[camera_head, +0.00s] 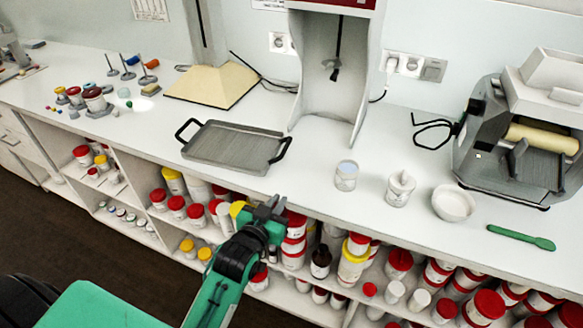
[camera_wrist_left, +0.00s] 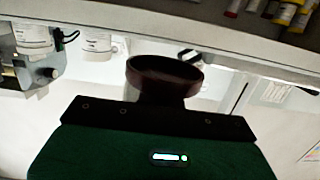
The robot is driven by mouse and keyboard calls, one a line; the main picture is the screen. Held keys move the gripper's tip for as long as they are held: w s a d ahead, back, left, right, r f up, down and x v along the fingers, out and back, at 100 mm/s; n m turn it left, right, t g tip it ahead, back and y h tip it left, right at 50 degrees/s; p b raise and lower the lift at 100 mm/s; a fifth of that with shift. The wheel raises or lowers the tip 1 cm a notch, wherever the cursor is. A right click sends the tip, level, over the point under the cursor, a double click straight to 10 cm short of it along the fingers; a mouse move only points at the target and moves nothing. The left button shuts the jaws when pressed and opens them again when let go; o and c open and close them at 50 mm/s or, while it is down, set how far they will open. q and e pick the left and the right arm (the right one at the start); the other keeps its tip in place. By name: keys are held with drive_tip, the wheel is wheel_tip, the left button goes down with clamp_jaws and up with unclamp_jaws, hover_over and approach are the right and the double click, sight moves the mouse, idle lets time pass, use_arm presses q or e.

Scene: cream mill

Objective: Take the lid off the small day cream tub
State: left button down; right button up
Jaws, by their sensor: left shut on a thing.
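My left gripper (camera_head: 264,214) is low in front of the worktop's front edge, over the shelf tubs. In the left wrist view a dark, reddish-brown round thing (camera_wrist_left: 165,76) sits in the middle, at my left gripper, which is shut on it. It is too dark to tell whether it is a lid or a tub. A small white tub with a pale blue top (camera_head: 346,175) stands upright on the worktop, apart from my gripper. I cannot tell which tub is the day cream. My right gripper is not in view.
A grey tray (camera_head: 233,147) is at the left of the tub. Shelves below (camera_head: 330,303) hold many tubs. The worktop between tray and tub is clear.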

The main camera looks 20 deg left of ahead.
use_arm(q)
drive_tip(key=p, duration=0.1)
approach(301, 172)
drive_tip(key=shift+w+r, duration=0.15)
drive_tip(key=shift+r, duration=0.45)
drive_tip(key=shift+w+r, duration=0.15)
drive_tip(key=shift+r, duration=0.4)
drive_tip(key=w, duration=0.4)
drive_tip(key=shift+w+d+p, duration=0.1)
drive_tip(key=shift+w+p, duration=0.15)
drive_tip(key=shift+p, duration=0.15)
drive_tip(key=shift+w+f, duration=0.15)
drive_tip(key=shift+w, duration=0.35)
drive_tip(key=w+p, duration=0.1)
drive_tip(key=w, duration=0.2)
drive_tip(key=shift+w+d, duration=0.1)
drive_tip(key=shift+w, duration=0.25)
drive_tip(key=shift+w+f, duration=0.1)
drive_tip(key=shift+w, duration=0.1)
drive_tip(key=shift+s+f, duration=0.1)
drive_tip(key=shift+f, duration=0.3)
drive_tip(key=c, duration=1.5)
unclamp_jaws()
drive_tip(key=shift+c, duration=0.2)
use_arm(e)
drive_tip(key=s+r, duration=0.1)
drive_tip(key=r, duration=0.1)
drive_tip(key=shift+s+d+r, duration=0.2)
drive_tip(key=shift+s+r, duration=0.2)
